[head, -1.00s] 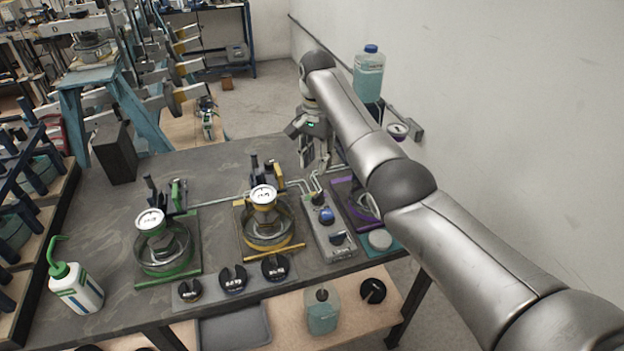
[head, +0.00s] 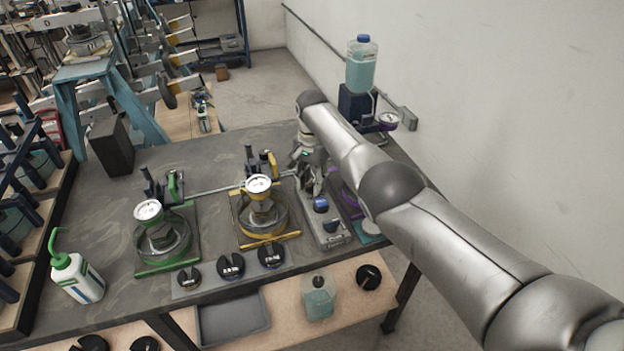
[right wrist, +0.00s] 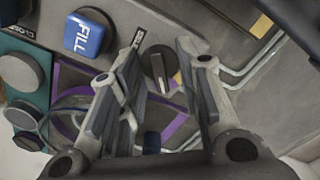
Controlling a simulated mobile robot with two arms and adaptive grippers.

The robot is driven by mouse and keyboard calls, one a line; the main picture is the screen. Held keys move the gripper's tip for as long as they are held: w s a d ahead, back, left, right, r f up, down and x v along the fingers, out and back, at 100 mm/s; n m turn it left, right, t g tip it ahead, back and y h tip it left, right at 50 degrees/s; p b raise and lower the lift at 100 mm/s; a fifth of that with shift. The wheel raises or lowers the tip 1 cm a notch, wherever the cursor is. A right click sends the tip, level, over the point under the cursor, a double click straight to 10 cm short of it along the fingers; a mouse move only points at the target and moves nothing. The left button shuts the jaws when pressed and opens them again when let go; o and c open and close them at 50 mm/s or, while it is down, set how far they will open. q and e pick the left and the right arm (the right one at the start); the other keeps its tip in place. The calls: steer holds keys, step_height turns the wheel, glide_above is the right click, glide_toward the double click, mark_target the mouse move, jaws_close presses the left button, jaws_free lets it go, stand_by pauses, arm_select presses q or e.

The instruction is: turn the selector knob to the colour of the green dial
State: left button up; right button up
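The selector knob (right wrist: 158,70) is a black round knob with a grey pointer bar, seen in the right wrist view beside a partly hidden "SEL" label. In the head view my right gripper hides it at the far end of the grey control panel (head: 334,241). My right gripper (right wrist: 162,55) is open, with a finger on either side of the knob in the wrist view; I cannot tell whether they touch it. It also shows over the panel in the head view (head: 312,188). The white-faced green dial (head: 148,210) stands over a green-edged station at left. My left gripper is not in view.
A blue FILL button (right wrist: 88,33) sits close beside the selector; it also shows in the head view (head: 321,204). A yellow-marked dial (head: 258,185) stands left of the panel. Several black weights line the front edge. A green-capped bottle (head: 76,278) stands at front left.

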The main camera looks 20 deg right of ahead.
steer(key=c, duration=0.4)
jaws_close()
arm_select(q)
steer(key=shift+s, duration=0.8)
